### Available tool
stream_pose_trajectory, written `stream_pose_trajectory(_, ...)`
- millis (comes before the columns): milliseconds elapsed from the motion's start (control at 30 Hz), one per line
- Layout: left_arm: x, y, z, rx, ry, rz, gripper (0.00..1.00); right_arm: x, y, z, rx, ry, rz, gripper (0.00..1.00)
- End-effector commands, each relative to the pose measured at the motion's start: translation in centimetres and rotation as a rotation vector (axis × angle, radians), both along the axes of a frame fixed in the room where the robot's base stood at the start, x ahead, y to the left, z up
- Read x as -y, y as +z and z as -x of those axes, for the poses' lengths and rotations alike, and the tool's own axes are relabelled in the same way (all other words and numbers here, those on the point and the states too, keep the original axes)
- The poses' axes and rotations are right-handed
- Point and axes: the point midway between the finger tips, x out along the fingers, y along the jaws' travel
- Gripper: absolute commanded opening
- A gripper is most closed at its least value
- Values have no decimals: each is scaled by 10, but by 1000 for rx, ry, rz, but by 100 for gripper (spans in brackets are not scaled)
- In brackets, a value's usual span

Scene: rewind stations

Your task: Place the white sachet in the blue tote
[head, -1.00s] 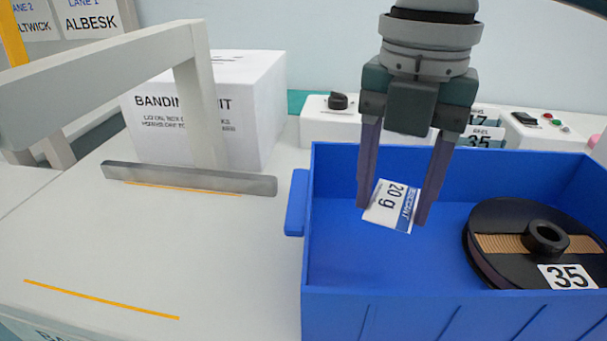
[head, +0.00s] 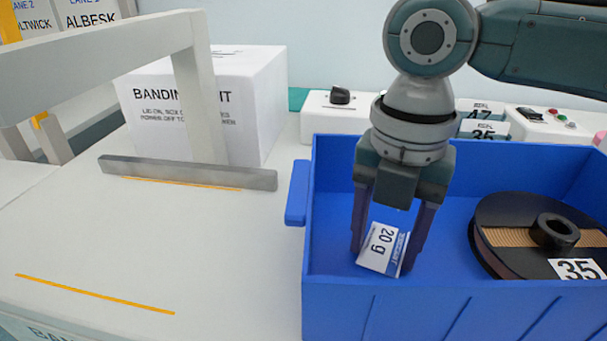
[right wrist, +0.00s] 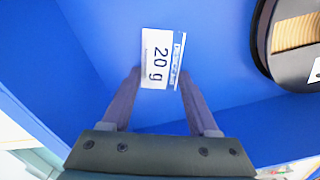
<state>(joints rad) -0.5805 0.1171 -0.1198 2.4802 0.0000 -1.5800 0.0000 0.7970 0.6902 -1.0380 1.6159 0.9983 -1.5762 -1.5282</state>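The white sachet (head: 381,249), marked "20 g" with a blue strip, is between the fingers of my right gripper (head: 383,262), inside the blue tote (head: 420,312). The right gripper points down into the tote, shut on the sachet. In the right wrist view the sachet (right wrist: 161,60) shows between the fingertips (right wrist: 160,78), over the blue tote floor. I cannot tell whether the sachet touches the floor. My left gripper is not in view.
A black reel (head: 520,232) labelled 35 lies in the tote's right part. A white box (head: 215,105) and a grey metal bar (head: 190,173) are left of the tote. White devices (head: 335,117) stand behind it. The table's front left is clear.

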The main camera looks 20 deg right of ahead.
Motion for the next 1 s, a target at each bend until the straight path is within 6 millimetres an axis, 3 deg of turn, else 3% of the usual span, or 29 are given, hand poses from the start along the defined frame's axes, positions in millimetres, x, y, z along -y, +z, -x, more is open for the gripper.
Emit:
stream_pose_trajectory(33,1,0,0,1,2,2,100,0,0,0,0,0,0,66)
stream_pose_trajectory(233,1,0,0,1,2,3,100,0,0,0,0,0,0,88)
stream_pose_trajectory(567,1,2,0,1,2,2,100,0,7,0,2,1,-1,88)
stream_pose_trajectory(1000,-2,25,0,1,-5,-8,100,-1,98,-1,3,1,-1,88)
